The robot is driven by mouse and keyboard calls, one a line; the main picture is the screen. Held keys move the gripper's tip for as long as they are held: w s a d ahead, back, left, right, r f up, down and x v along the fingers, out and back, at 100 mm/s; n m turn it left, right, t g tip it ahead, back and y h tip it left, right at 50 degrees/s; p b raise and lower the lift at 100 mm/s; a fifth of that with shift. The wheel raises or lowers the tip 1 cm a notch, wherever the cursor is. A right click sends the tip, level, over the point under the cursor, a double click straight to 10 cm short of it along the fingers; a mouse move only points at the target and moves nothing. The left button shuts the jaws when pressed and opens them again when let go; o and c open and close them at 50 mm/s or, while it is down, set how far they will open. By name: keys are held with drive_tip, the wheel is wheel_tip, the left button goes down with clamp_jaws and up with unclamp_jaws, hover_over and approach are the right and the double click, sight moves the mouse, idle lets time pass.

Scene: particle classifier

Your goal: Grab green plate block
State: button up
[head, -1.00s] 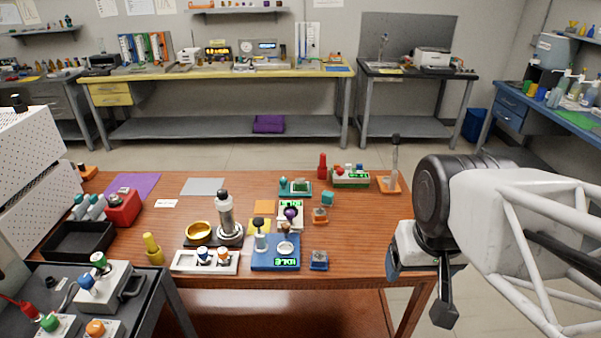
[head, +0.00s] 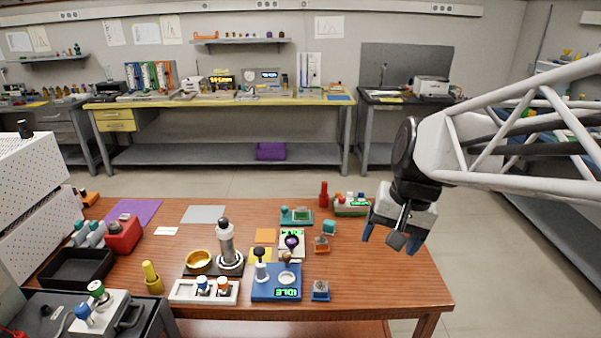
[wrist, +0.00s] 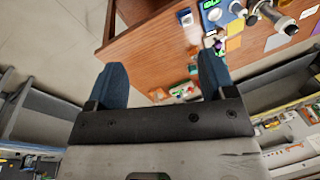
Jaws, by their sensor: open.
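My gripper (head: 390,238) is over the right end of the wooden table in the head view, with its blue fingers pointing down. It is open and empty; the wrist view shows the two fingers (wrist: 163,65) spread wide with nothing between them. A green plate (head: 288,220) with a small block (head: 301,213) on it lies at the back middle of the table, left of my gripper and apart from it. A teal block (head: 330,226) stands to its right, nearer my gripper. I cannot tell which of these is the green plate block.
A green-based holder with several coloured tops (head: 351,210) stands close left of my gripper, near a red bottle (head: 323,195). Small orange (head: 321,249) and blue (head: 320,296) holders stand nearer the front. The table's right end (head: 405,285) is clear.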

drive_tip(key=w+a+f+m+g+y, duration=0.1)
drive_tip(key=w+f+m+y, duration=0.15)
drive_tip(key=w, duration=0.85)
drive_tip(key=w+a+f+m+y, duration=0.2)
drive_tip(key=w+f+m, duration=0.1)
drive_tip(key=w, duration=0.9)
drive_tip(key=w+a+f+m+g+y, duration=0.1)
drive_tip(key=w+f+m+y, duration=0.1)
drive_tip(key=w, duration=0.9)
drive_tip(key=w+f+m+y, duration=0.5)
drive_tip(key=w+f+m, duration=0.2)
drive_tip(key=w+f, duration=1.7)
drive_tip(key=shift+w+f+t, duration=0.3)
drive_tip(key=shift+w+t, duration=0.1)
drive_tip(key=shift+w, duration=0.65)
drive_tip(key=shift+m, duration=0.25)
approach(299, 209)
drive_tip(key=shift+x, duration=1.65)
drive_tip(key=shift+f, duration=0.15)
drive_tip(key=shift+x, duration=2.6)
